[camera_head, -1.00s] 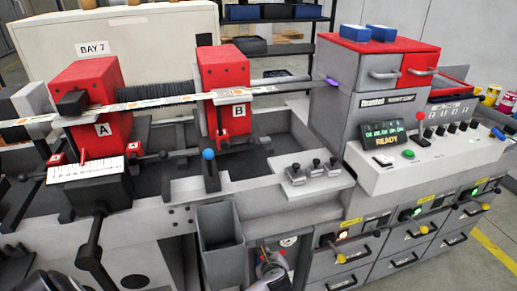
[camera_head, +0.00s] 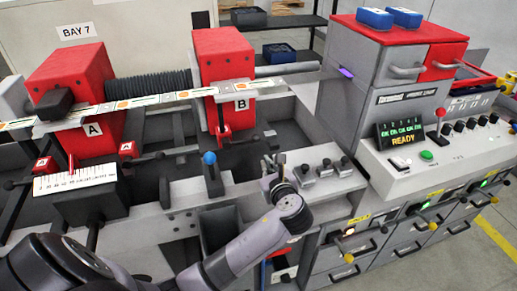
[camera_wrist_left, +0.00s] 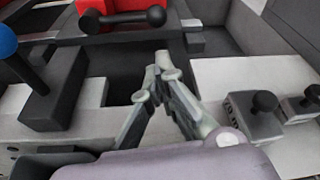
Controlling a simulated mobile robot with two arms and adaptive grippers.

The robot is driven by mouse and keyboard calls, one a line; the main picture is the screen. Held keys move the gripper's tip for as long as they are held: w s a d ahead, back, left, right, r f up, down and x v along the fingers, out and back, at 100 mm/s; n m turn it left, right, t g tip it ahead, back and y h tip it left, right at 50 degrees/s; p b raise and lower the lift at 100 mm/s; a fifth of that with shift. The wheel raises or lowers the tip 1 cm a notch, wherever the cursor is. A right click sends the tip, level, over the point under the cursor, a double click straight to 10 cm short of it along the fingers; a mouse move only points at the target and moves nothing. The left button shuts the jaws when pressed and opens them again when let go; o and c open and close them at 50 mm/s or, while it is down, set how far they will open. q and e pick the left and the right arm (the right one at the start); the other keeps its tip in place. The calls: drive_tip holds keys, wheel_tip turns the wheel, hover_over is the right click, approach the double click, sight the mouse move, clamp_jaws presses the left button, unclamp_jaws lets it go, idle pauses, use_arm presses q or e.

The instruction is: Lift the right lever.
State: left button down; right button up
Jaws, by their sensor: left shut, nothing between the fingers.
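My left gripper (camera_head: 274,164) reaches in from the bottom, its jaws shut and empty, over the opening in the front of the machine. It shows in the left wrist view (camera_wrist_left: 162,70) with its fingertips together. A black lever (camera_head: 248,141) with a round knob runs right from under red block B (camera_head: 224,65). In the wrist view this knobbed lever (camera_wrist_left: 125,20) lies beyond the fingertips, apart from them. A similar black lever (camera_head: 155,156) is at red block A (camera_head: 75,80). The pictures do not label either as the right lever. My right gripper is not in view.
A blue-knobbed post (camera_head: 209,160) stands left of the gripper. Several black-knobbed switches (camera_head: 327,168) sit close to its right. The label web (camera_head: 150,102) crosses above. A grey console (camera_head: 420,160) with a READY display stands at right.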

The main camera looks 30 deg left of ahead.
sight(242, 141)
use_arm(q)
drive_tip(key=shift+w+a+f, duration=0.1)
drive_tip(key=shift+w+a, duration=0.15)
drive_tip(key=p+x, duration=0.1)
drive_tip(key=x, duration=0.8)
drive_tip(key=shift+p, duration=0.35)
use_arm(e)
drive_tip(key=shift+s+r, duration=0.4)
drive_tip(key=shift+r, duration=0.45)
use_arm(q)
drive_tip(key=shift+a+f, duration=0.1)
drive_tip(key=shift+f, duration=0.05)
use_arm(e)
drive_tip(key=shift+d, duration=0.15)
